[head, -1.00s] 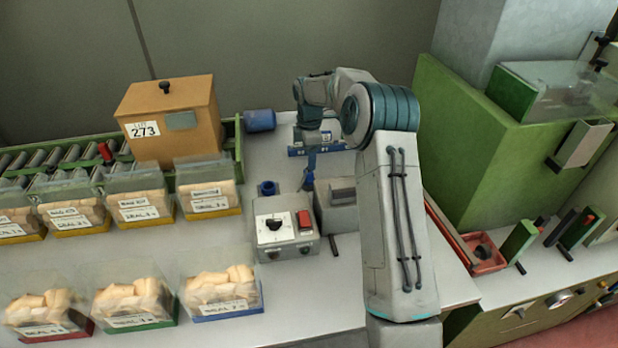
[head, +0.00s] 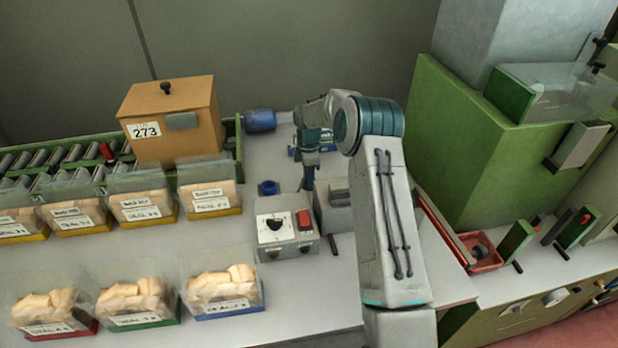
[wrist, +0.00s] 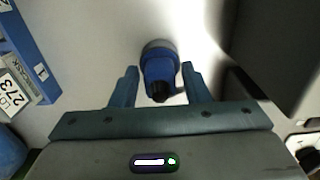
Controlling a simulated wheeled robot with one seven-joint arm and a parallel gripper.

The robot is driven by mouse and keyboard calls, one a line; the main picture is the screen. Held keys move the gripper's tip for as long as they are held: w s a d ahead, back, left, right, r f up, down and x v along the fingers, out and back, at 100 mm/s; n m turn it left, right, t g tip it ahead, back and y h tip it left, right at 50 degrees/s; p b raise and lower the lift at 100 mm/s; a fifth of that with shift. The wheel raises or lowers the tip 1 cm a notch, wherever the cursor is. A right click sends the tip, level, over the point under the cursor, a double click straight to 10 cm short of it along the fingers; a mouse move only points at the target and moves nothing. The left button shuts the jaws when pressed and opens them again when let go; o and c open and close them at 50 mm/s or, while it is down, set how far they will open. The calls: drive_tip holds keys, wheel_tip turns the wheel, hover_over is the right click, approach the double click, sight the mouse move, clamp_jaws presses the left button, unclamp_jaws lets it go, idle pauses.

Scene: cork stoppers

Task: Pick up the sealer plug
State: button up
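The sealer plug, as I take it, is the blue piece (wrist: 161,70) with a dark end and a grey rounded part, seen in the wrist view. It stands on the pale bench top. My gripper (wrist: 159,67) is open, with one finger on each side of the plug. Gaps show between the plug and both fingers. In the head view my gripper (head: 306,182) points down beside the grey box, and it mostly hides the plug there.
A control box (head: 286,226) with a red switch and a grey box (head: 335,205) stand close by. A blue roller (head: 260,120) lies behind. Several stopper bins (head: 222,285) fill the left.

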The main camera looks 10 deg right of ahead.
drive_tip(key=c, duration=0.7)
drive_tip(key=shift+c, duration=0.2)
drive_tip(key=shift+r, duration=0.1)
